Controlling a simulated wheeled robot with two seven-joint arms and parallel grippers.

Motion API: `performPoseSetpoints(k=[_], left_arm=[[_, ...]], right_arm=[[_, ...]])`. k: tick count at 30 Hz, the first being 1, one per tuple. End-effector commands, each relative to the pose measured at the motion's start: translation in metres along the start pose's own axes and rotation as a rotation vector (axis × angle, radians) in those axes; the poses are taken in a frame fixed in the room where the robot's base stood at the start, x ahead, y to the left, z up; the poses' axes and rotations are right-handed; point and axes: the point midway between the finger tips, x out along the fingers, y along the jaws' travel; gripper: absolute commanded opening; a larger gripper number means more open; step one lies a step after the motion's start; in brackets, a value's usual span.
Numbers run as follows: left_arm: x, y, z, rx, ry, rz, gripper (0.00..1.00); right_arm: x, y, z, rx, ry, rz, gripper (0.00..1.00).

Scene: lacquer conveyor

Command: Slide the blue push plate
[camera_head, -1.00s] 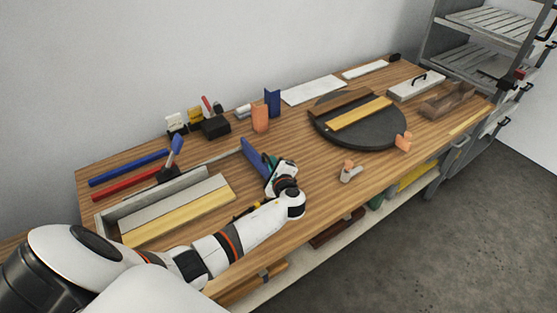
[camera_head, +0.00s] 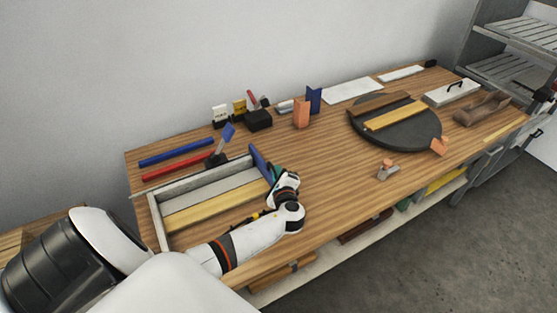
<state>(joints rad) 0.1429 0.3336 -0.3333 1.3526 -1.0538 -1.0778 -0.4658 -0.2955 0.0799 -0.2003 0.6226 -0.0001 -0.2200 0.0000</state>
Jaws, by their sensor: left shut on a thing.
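The blue push plate (camera_head: 261,164) stands upright at the right end of a grey-walled tray (camera_head: 157,215) on the wooden bench. A yellow board (camera_head: 215,204) and a pale grey board (camera_head: 210,187) lie in the tray, to the left of the plate. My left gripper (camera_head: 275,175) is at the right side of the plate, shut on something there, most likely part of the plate. Its fingertips are largely hidden by the wrist. My right gripper is out of view.
Blue (camera_head: 176,152) and red (camera_head: 178,166) bars lie behind the tray. A small blue flag (camera_head: 227,136) stands at its back edge. A round dark turntable (camera_head: 400,132) carries boards at the right. An orange-topped piece (camera_head: 387,168) lies near the front.

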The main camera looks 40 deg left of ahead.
Motion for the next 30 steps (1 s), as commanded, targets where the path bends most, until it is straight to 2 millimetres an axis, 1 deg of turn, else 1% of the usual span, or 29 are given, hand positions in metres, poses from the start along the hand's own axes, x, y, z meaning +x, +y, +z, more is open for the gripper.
performPoseSetpoints(k=[2,3,5,6,7,15,19,23,30], left_arm=[[0.0,-0.002,0.0,0.003,0.002,-0.004,0.0],[0.0,-0.002,0.0,0.003,0.002,-0.004,0.12],[0.0,-0.002,0.0,0.003,0.002,-0.004,0.22],[0.0,-0.002,0.0,0.003,0.002,-0.003,0.29],[0.0,-0.002,0.0,0.003,0.002,-0.003,0.33],[-0.001,-0.001,0.0,0.001,0.001,-0.002,0.33],[-0.009,-0.001,0.001,0.001,-0.001,-0.001,0.33],[-0.031,-0.003,0.002,0.001,-0.001,-0.002,0.33],[-0.083,-0.004,0.002,-0.001,-0.002,-0.004,0.33]], right_arm=[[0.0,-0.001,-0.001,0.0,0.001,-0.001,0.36],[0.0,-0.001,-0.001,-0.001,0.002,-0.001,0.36],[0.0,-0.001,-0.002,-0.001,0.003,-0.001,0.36],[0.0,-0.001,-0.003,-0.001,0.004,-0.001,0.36],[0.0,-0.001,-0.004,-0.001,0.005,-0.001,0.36],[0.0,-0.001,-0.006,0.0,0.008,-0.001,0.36],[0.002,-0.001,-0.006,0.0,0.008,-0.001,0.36],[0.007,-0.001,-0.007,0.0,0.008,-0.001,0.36],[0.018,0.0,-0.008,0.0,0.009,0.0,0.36]])
